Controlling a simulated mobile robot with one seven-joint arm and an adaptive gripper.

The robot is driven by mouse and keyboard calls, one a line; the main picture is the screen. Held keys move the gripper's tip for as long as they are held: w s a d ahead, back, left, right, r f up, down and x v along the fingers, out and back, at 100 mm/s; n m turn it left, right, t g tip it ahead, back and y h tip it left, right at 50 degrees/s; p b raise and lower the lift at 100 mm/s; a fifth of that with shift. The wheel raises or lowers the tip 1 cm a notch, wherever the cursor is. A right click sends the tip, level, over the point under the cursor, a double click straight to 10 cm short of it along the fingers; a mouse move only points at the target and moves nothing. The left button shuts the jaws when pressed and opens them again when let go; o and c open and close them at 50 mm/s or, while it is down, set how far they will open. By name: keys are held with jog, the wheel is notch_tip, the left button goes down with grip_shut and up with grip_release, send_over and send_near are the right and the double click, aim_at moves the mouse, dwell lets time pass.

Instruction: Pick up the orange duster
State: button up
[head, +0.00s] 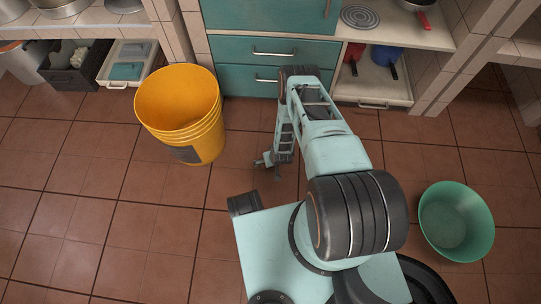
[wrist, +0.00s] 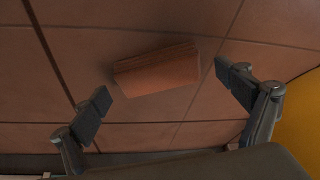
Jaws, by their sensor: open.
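The orange duster (wrist: 157,70) shows in the wrist view as an orange-brown block lying on the floor tiles, slightly tilted in the picture. My gripper (wrist: 168,88) is open, with one finger to the left of the duster and one to the right. The duster lies between and a little beyond the fingertips, and neither finger visibly touches it. In the head view my gripper (head: 270,169) hangs low over the floor, right of the yellow bucket. I cannot make out the duster in the head view.
The yellow bucket (head: 180,105) stands on the floor left of my arm and shows at the wrist view's right edge (wrist: 302,125). A green basin (head: 456,222) sits at the right. Teal drawers (head: 240,50) stand behind.

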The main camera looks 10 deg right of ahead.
jog(key=shift+f, duration=0.1)
jog(key=c, duration=1)
jog(key=shift+c, duration=0.2)
